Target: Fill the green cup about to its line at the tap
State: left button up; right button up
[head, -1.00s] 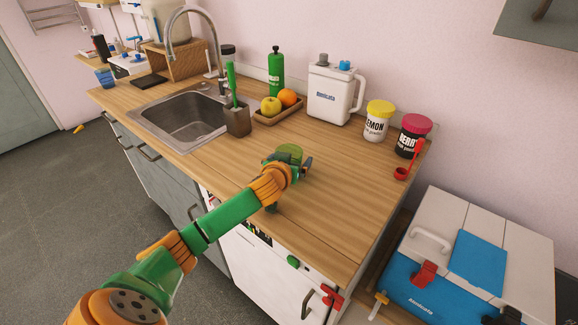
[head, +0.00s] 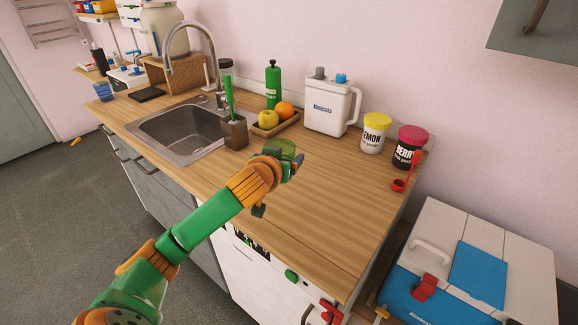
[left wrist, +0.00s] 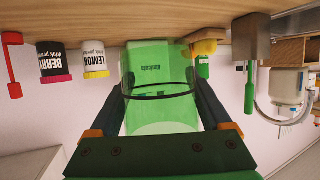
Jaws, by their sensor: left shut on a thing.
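The green cup (left wrist: 160,75) is see-through, with a dark line around it in the left wrist view, which is upside down. My left gripper (left wrist: 160,95) is shut on it, a finger on each side. In the head view the cup (head: 281,148) shows partly behind my left gripper (head: 284,163), over the counter in front of the fruit tray. Its inside is too small to read there. The tap (head: 190,50) is a tall curved metal spout over the sink (head: 180,130), to the left of the cup. My right gripper is not in view.
A grey holder (head: 235,133) with a green-handled tool stands between sink and cup. Behind are a fruit tray (head: 266,132), a green bottle (head: 273,88), a white jug (head: 328,108), and lemon (head: 374,135) and berry (head: 408,150) jars. The front right counter (head: 320,220) is clear.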

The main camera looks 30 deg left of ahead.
pick_arm(q)
jog(key=b+v, duration=0.6)
jog(key=v, duration=0.5)
jog(key=shift+a+r+b, duration=0.4)
jog(key=shift+r, duration=0.05)
